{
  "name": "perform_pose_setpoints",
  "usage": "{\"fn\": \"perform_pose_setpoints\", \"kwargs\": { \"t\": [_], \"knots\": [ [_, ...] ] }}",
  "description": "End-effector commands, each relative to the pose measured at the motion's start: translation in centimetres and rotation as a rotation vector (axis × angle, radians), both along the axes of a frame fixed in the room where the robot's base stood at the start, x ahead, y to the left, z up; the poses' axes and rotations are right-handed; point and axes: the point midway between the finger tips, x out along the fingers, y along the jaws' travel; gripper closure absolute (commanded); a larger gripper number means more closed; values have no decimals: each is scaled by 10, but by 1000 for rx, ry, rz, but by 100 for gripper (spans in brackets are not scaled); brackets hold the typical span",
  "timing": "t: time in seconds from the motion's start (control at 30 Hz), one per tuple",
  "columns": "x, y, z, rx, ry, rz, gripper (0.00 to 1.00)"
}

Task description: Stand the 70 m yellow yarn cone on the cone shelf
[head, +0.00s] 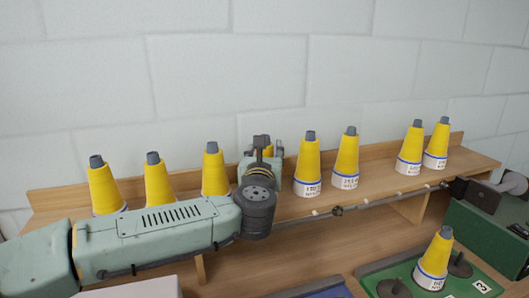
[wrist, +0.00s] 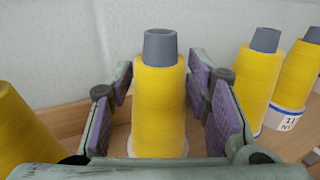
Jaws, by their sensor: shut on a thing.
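A yellow yarn cone with a grey tip (wrist: 160,105) stands upright between the two purple-padded fingers of my gripper (wrist: 158,82), which is shut on it. In the head view my gripper (head: 262,148) is over the wooden cone shelf (head: 380,190) and mostly hides this cone. Its base is at or near the shelf board; I cannot tell if it touches. The cone's label is hidden, so its length cannot be read.
Several other yellow cones stand on the shelf, with close neighbours on the left (head: 213,170) and right (head: 307,165). A thin rod (head: 385,200) runs along the front. Another cone (head: 436,258) stands on a green tray (head: 465,278) with dark pegs, lower right.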

Motion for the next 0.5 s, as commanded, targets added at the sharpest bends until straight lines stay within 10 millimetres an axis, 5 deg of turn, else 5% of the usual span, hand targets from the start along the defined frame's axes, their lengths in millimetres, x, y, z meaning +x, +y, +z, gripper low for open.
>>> {"fn": "perform_pose_setpoints", "kwargs": {
  "t": [0.07,0.1,0.37,0.5],
  "knots": [
    [0,0,-3,0,-1,0,100],
    [0,0,-2,0,0,0,54],
    [0,0,-2,0,0,0,37],
    [0,0,-2,0,0,0,36]
  ]
}}
